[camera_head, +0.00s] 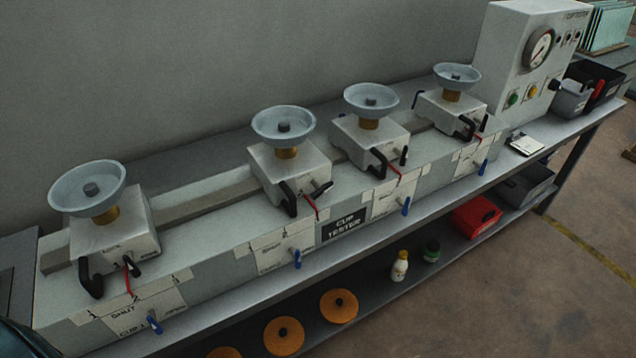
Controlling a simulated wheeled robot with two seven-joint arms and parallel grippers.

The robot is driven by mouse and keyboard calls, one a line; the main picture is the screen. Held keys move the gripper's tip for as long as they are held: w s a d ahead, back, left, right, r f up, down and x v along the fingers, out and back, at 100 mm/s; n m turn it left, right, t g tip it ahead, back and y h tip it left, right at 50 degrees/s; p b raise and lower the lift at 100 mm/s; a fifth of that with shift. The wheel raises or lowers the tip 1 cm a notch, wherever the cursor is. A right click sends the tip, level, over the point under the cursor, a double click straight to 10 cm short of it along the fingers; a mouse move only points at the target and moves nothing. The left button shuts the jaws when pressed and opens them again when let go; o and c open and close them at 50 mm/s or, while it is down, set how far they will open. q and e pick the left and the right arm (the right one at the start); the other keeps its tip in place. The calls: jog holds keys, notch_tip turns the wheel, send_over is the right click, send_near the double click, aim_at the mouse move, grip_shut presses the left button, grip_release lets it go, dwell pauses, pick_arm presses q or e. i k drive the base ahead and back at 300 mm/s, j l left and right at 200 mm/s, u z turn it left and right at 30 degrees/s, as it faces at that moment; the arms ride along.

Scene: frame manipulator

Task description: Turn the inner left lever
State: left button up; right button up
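A long grey bench unit labelled "CUP TESTER" (344,225) carries a row of metal blocks, each topped by a pale blue cup. The leftmost block (110,235) has black levers (92,282) at its front and a blue lever (154,323) below. The second block (288,165) stands inward of it, with black levers (290,200) and a blue lever (297,258). The third (368,138) and rightmost (452,108) blocks have similar levers. Which one is the inner left lever is not marked. Neither gripper is in view; a dark curved shape shows at the lower left corner.
A control box (520,60) with a gauge and buttons stands at the right end. Black and grey bins (572,98) are beside it. The lower shelf holds orange discs (284,334), two small bottles (399,268) and a red box (474,217). Floor is open at right.

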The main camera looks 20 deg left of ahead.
aim_at(319, 191)
jog(key=u, duration=1.2)
jog(key=i+l+u, duration=0.1)
jog(key=l+u, duration=1.3)
jog(key=k+l, duration=0.1)
jog(key=l, duration=0.3)
jog(key=k+l+u, duration=0.1)
jog(key=l, duration=0.35)
jog(key=k+l+u, duration=0.1)
jog(key=l, duration=0.3)
jog(key=k+l, duration=0.15)
jog(key=l, duration=0.25)
jog(key=k+l+u, duration=0.1)
jog(key=l, duration=0.3)
